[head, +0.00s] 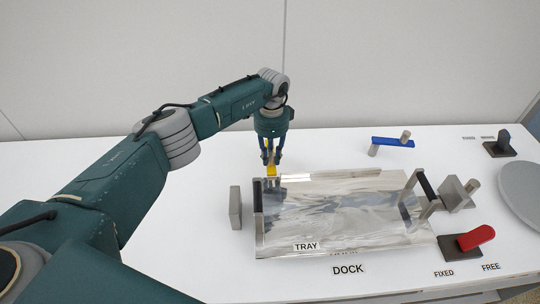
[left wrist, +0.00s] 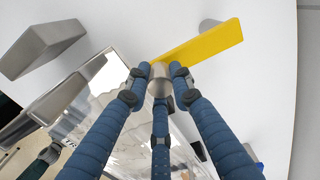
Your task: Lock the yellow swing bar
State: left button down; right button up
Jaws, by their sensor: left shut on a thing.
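The yellow swing bar (head: 271,171) is mostly hidden behind my gripper at the tray's back left corner. In the left wrist view the yellow bar (left wrist: 208,44) runs from beside the fingers to the upper right, with a grey post near its far end. My left gripper (head: 271,157) points down over it. In the left wrist view its fingers (left wrist: 160,78) are shut around a grey round knob at the bar's near end. My right gripper is out of view.
A grey block (head: 235,208) stands left of the tray. A blue bar (head: 393,142) with a grey knob is behind it. A grey block with a peg (head: 456,194), a red lever (head: 476,238) and a dark fixture (head: 499,146) are at the right. The table's back left is clear.

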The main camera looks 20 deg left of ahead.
pick_arm(q)
jog(key=shift+w+d+r, duration=0.15)
jog(key=shift+w+r, duration=0.1)
jog(key=c, duration=1.5)
grip_release()
jog(key=shift+s+d+f, duration=0.1)
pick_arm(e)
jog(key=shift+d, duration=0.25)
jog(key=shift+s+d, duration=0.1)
pick_arm(q)
notch_tip(320, 180, up, 12)
jog(key=shift+r, duration=0.1)
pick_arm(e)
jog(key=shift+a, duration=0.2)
